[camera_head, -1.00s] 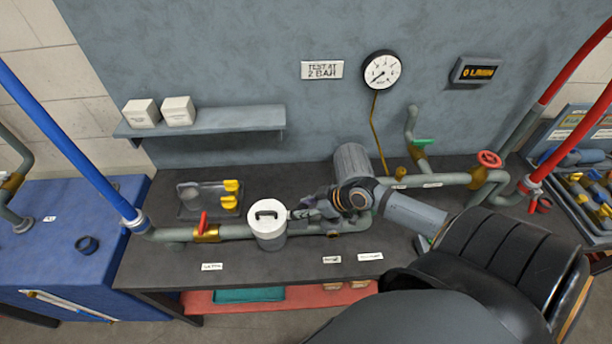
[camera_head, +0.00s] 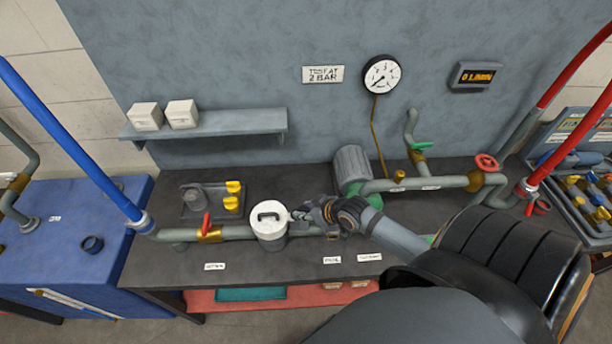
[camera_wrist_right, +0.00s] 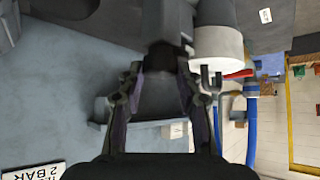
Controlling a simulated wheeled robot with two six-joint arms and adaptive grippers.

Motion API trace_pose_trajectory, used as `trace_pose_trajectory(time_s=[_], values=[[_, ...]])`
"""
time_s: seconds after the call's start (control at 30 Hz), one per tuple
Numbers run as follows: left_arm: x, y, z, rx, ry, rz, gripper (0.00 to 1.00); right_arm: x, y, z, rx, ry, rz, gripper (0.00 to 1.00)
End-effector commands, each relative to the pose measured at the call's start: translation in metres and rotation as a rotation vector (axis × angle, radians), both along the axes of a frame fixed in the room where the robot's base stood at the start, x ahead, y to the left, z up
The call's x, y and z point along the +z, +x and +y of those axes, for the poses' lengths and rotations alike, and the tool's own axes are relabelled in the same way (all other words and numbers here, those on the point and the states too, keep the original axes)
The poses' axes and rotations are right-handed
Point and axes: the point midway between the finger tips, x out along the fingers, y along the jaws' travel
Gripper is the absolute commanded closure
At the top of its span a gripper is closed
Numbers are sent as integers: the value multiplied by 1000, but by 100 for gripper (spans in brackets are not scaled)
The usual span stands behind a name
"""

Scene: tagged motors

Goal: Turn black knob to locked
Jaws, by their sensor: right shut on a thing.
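My right gripper (camera_head: 308,214) comes in from the right, just right of the white-lidded canister (camera_head: 268,219) on the bench pipe. In the right wrist view my gripper (camera_wrist_right: 160,62) has its two fingers around a dark knob-like part (camera_wrist_right: 163,58), with a gap between the finger bases. Shadow blurs the contact. In the head view the fingers and wrist hide the black knob, so its pointer and its locked mark cannot be read. The canister's white lid (camera_wrist_right: 216,45) also shows beside the fingers in the wrist view. My left gripper is not in view.
A red-handled valve (camera_head: 207,225) sits left of the canister. A grey cylinder (camera_head: 352,166) stands behind my wrist. A tray with yellow parts (camera_head: 190,211) lies at the back left, under the shelf (camera_head: 215,122). Small labels lie along the bench front (camera_head: 300,274).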

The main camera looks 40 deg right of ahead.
Motion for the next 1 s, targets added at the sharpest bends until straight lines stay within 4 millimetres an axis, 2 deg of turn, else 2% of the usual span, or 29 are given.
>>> trace_pose_trajectory(time_s=[0.1, 0.13, 0.3, 0.57, 0.67, 1.0], values=[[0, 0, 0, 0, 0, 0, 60, -2, -1, 0, -1, 1, 6, 97], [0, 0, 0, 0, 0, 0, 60, -2, -1, 0, -1, 1, 6, 63], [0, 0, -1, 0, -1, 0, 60, -2, -1, 0, -1, 1, 4, 42], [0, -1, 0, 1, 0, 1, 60, 0, 0, 0, 1, 0, 2, 42], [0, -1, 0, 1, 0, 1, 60, 7, 0, -1, 4, -2, 1, 42], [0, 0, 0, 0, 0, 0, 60, 73, -1, 0, 7, -8, 2, 42]])
